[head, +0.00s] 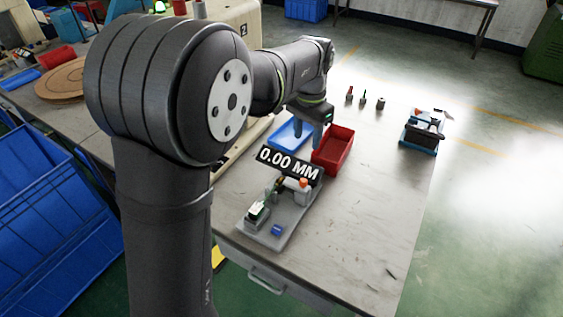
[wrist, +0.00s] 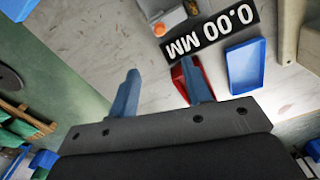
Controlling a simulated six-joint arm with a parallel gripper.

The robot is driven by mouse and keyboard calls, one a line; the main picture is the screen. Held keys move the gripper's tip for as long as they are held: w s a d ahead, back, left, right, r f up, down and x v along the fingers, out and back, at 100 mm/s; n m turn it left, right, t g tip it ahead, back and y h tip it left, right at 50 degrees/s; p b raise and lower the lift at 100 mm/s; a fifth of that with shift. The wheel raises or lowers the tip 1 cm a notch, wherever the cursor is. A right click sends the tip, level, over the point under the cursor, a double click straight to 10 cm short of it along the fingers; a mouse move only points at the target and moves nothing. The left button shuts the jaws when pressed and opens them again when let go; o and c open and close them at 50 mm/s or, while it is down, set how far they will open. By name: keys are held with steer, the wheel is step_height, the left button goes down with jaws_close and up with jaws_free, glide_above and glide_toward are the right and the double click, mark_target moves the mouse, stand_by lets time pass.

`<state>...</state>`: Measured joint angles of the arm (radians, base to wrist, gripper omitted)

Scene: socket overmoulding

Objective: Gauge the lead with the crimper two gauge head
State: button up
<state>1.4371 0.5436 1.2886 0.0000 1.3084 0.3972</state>
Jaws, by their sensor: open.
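The gauge stands on a grey base plate (head: 283,232) on the bench, with an orange-tipped part on its right and a green-topped block on its left. Its black readout (head: 290,164) shows 0.00 MM; it also shows upside down in the wrist view (wrist: 210,32). My gripper (head: 309,136) is open above the bench behind the readout, near the red and blue trays. In the wrist view its two blue fingers (wrist: 163,92) are spread apart, with nothing seen between them. I cannot make out a lead in either view.
A red tray (head: 346,150) and a blue tray (head: 284,134) lie beside my gripper. Small upright pieces (head: 363,98) stand at the back. A blue-based fixture (head: 419,147) is at the right edge. A machine marked 2 (head: 244,30) stands behind. The bench's front right is mostly clear.

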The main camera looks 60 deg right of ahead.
mark_target(303, 180)
step_height(303, 180, down, 16)
steer(key=shift+f, duration=0.15)
stand_by(0.3)
